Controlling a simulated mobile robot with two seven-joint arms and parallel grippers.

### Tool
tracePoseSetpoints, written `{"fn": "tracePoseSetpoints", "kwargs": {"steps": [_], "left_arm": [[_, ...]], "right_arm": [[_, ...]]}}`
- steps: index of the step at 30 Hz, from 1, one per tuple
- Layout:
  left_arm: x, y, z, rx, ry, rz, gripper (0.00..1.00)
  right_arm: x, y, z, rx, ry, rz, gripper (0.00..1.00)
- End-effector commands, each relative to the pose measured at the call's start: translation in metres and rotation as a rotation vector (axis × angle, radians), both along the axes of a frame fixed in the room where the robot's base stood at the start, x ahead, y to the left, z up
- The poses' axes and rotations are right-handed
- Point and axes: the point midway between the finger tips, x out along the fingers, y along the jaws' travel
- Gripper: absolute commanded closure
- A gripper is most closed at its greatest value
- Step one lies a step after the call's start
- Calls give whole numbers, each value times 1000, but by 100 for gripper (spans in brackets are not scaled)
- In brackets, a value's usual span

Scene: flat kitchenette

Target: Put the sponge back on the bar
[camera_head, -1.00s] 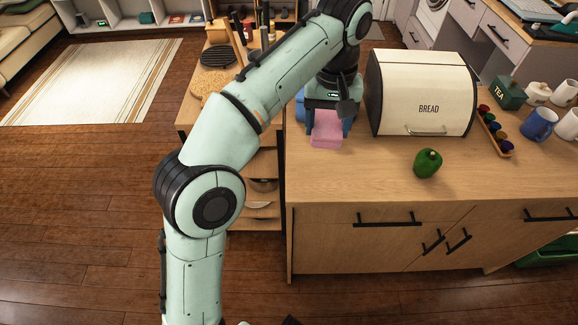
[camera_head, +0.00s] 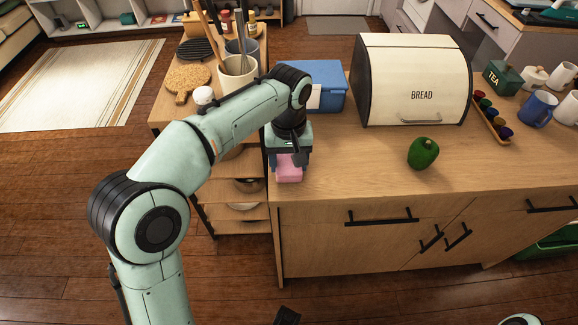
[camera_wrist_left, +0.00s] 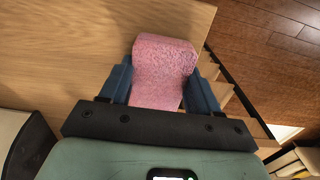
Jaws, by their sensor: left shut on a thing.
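The pink sponge (camera_head: 289,173) is between the fingers of my left gripper (camera_head: 290,163), which is shut on it. In the left wrist view the sponge (camera_wrist_left: 163,70) stands out past the blue fingers. The gripper points down at the left side of the wooden counter (camera_head: 350,175), close to its edge. Whether the sponge touches the counter top or hangs above it, I cannot tell. No separate bar or rail is clearly visible. My right gripper is not in view.
A blue box (camera_head: 323,82) stands behind my left gripper, and a cream bread box (camera_head: 415,75) is right of it. A green pepper (camera_head: 423,153) sits on the counter. A lower shelf unit with a utensil crock (camera_head: 238,75) adjoins on the left. The front-middle counter is clear.

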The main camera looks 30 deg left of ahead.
Motion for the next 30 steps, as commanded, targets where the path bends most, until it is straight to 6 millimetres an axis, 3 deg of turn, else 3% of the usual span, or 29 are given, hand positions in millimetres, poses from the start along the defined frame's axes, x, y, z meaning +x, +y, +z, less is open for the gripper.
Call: {"fn": "tracePoseSetpoints", "kwargs": {"steps": [4, 16, 17, 18, 30], "left_arm": [[0, 0, -17, -1, 1, 0, 67], [0, 0, -21, -1, 1, 0, 67], [0, 0, -20, 0, 0, 0, 29], [0, 0, -20, 0, 0, 0, 15], [0, 0, -13, 0, -1, 0, 13]], "right_arm": [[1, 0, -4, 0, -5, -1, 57], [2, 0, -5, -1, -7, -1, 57], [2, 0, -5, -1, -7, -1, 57], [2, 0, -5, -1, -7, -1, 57], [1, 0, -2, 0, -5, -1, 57]]}}
